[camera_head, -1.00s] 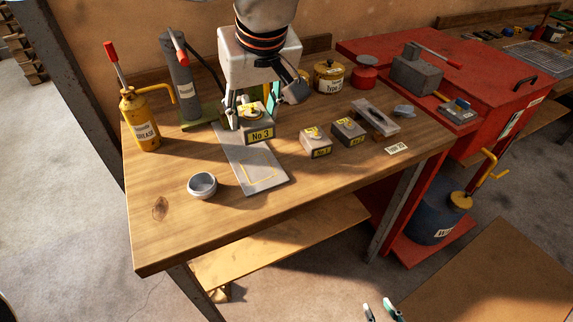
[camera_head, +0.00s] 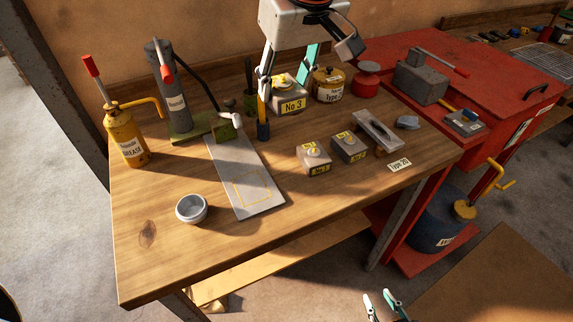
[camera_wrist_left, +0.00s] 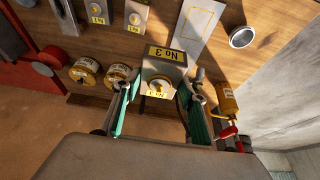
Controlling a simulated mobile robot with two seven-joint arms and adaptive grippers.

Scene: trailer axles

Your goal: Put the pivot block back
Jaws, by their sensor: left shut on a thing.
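The grey pivot block labelled No 3 (camera_head: 291,104) is between the fingers of my left gripper (camera_head: 287,80), at the back of the bench. The wrist view shows the block (camera_wrist_left: 165,65) with a brass-coloured round part, gripped between teal fingers (camera_wrist_left: 158,105). Its height above the bench is hard to tell. A grey plate (camera_head: 232,160) lies to its front left; the yellow outline on it is empty. Two smaller labelled blocks, one (camera_head: 314,160) and another (camera_head: 348,147), sit on the wood to the right. My right gripper (camera_head: 383,306) is at the bottom edge, open and empty.
A yellow grease can (camera_head: 128,135) and a grey jack-like cylinder (camera_head: 172,95) stand at the left. A small metal cup (camera_head: 191,208) is left of the plate. A tin (camera_head: 328,84) stands close right of the held block.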

